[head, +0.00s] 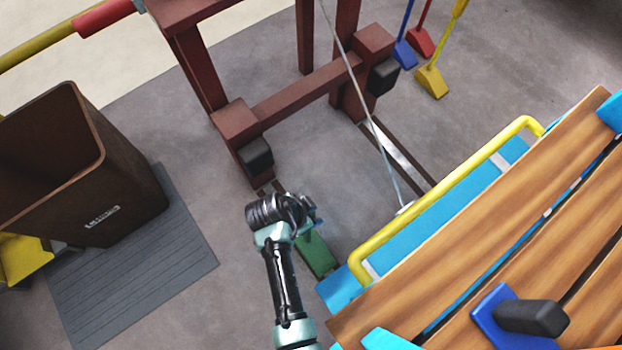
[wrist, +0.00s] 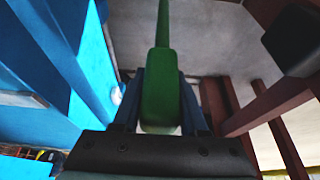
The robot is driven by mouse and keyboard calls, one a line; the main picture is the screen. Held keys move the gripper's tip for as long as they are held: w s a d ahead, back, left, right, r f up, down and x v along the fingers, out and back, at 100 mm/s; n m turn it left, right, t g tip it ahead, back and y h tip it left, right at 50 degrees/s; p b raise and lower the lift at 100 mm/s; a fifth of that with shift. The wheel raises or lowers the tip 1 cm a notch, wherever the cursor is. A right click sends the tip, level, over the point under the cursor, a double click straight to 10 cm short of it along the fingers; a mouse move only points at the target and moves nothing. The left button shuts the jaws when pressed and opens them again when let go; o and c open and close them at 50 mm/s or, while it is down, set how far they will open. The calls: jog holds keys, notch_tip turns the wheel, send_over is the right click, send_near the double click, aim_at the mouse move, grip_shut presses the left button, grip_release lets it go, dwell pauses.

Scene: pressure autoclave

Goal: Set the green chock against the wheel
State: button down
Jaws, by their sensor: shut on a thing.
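The green chock (head: 316,254) is low beside the near left corner of the blue cart, partly hidden by my arm in the head view. In the wrist view, the green chock (wrist: 160,95) fills the middle, with a thin green part running up from it. My gripper (head: 308,228) is shut on it, with one dark finger on each side in the wrist view. I cannot make out the wheel in either view. I cannot tell whether the chock touches the floor.
The blue cart (head: 425,235) carries wooden planks and a yellow rail (head: 440,195). A dark red frame (head: 305,92) with black blocks stands ahead, with floor rails (head: 405,155) between. Blue, red and yellow chocks (head: 432,82) stand at back right. A brown bin (head: 85,165) stands left on a grey mat.

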jog(key=shift+w+f+b, duration=0.1)
jog(key=shift+f+b, duration=0.2)
jog(key=shift+f, duration=0.85)
jog(key=shift+f, duration=0.15)
jog(key=shift+c, duration=2.2)
grip_release()
